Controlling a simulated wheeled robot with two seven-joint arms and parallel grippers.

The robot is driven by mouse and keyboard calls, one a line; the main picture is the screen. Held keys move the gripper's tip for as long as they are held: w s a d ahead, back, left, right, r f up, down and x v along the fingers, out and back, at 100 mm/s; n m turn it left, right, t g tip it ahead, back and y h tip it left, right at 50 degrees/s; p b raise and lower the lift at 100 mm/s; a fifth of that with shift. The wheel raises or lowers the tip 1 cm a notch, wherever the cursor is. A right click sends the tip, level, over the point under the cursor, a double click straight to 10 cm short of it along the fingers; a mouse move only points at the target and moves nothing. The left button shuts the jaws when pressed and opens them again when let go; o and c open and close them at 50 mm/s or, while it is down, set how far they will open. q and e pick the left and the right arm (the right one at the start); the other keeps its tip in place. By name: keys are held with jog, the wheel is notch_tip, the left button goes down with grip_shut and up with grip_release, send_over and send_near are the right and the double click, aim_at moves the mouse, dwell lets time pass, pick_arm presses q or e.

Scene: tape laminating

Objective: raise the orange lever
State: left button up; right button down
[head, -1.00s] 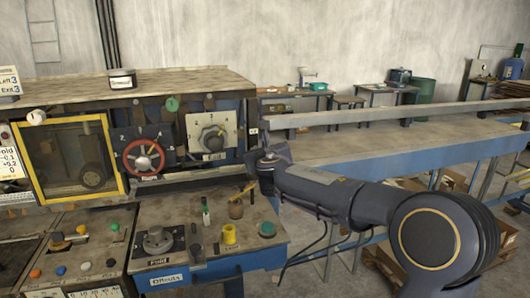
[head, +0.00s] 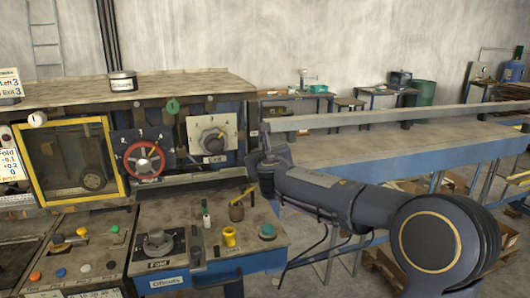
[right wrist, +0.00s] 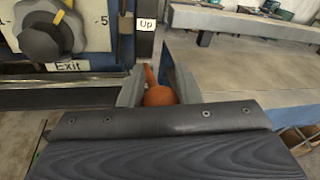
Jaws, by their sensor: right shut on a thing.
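The orange lever (right wrist: 158,95) shows in the right wrist view, its rounded orange end between the fingers of my right gripper (right wrist: 156,90) and its thin stem rising above. The right gripper is shut on this lever. A white "Up" label (right wrist: 146,24) is on the dark strip just above the lever. In the head view my right arm reaches in from the right to the machine's right edge; the lever and the fingertips cannot be made out there. My left gripper is in neither view.
The machine panel has a grey knob (head: 213,140) marked Exit, also in the right wrist view (right wrist: 45,35), and a red handwheel (head: 144,160). A long blue-sided table (head: 400,148) extends to the right.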

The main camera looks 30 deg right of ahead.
jog(key=shift+d+r, duration=0.1)
jog(key=c, duration=1.1)
grip_release()
jog(key=shift+o, duration=0.2)
jog(key=shift+s+a, duration=0.2)
jog(key=shift+s, duration=0.1)
jog(key=f+b+v, duration=0.1)
jog(key=v, duration=0.6)
jog(key=shift+r, duration=0.4)
jog(key=shift+d, duration=0.1)
